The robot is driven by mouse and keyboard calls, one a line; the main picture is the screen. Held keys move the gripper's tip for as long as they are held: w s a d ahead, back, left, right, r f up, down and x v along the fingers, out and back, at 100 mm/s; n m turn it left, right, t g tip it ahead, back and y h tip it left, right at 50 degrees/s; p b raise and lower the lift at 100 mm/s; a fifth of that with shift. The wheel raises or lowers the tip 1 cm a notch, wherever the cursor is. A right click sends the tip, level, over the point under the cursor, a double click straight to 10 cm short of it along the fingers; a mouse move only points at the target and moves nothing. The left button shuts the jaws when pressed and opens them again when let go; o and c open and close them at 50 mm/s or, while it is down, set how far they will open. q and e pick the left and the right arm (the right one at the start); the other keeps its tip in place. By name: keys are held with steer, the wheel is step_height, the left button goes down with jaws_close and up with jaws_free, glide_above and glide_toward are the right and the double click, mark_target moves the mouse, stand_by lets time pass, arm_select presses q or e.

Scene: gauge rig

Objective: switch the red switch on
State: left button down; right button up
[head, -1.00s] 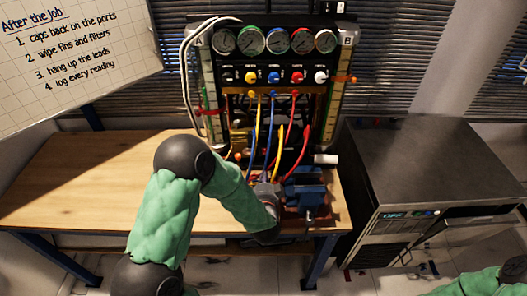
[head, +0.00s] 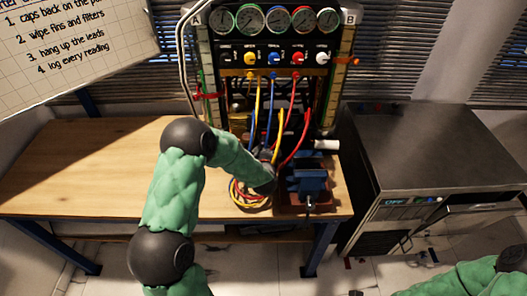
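A red knob (head: 299,58) sits in a row of coloured knobs on the gauge rig's panel. I cannot tell whether it is the red switch, and its setting is too small to read. My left gripper (head: 268,153) is low in front of the rig, among the hanging leads and left of the blue vise (head: 308,180). Its fingers are small and partly lost against the dark rig, so I cannot tell if they are open or hold anything. My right arm shows at the lower right; its gripper is outside the view.
The wooden bench (head: 85,165) is clear on the left. Coiled leads (head: 246,199) lie beside the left wrist. Yellow, blue and red leads (head: 297,130) hang from the rig. A metal-topped cabinet (head: 430,145) with a display reading OFF (head: 395,202) stands at the right.

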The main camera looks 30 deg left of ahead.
arm_select(q)
steer(key=shift+x, duration=0.95)
steer(key=shift+r, duration=0.1)
